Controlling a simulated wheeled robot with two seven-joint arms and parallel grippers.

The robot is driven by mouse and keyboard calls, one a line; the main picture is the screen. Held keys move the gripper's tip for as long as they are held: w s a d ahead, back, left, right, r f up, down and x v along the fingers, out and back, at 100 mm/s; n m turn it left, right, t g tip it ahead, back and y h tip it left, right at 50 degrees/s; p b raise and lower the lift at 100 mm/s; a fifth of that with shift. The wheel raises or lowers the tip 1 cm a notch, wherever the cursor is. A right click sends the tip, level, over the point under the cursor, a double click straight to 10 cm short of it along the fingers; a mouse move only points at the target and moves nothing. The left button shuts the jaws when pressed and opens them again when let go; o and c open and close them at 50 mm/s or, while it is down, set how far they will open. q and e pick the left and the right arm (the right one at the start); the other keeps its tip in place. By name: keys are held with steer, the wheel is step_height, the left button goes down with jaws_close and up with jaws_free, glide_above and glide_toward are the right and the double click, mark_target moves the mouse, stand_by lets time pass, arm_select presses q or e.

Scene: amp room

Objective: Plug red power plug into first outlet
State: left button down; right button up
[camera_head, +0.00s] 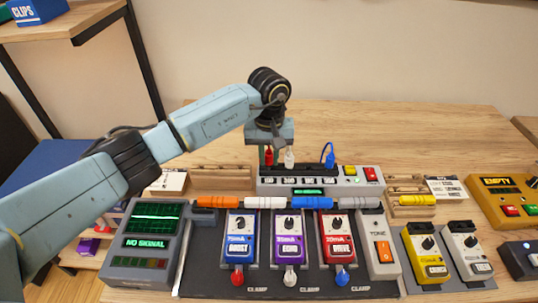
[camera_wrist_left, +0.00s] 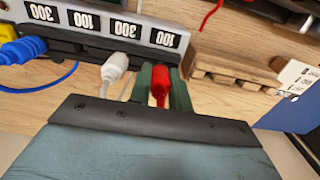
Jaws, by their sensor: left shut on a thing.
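The red power plug (camera_head: 268,157) is between the fingers of my left gripper (camera_head: 266,154) at the left end of the grey power unit (camera_head: 375,186). In the left wrist view the red plug (camera_wrist_left: 161,80) sits between the two green fingers of my left gripper (camera_wrist_left: 162,84), which is shut on it. The plug is at the black outlet strip's end; whether its prongs are in an outlet is hidden. A white plug (camera_wrist_left: 116,67) stands right beside the gripper, and a blue plug (camera_wrist_left: 22,49) is farther along. My right gripper is not in view.
The power unit has number labels (camera_wrist_left: 83,20), a green display (camera_head: 308,192) and yellow and red buttons (camera_head: 371,174). Several pedals, such as the blue one (camera_head: 240,250), stand in front of it. A wooden rack (camera_head: 222,179) is to the left. Bare table lies behind.

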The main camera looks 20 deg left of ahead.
arm_select(q)
steer(key=shift+f+b, duration=0.4)
steer(key=shift+b, duration=0.35)
stand_by(0.7)
steer(key=c, duration=0.8)
jaws_free()
steer(key=shift+r+p, duration=1.8)
steer(key=shift+r, duration=1.75)
steer(key=shift+r, duration=0.1)
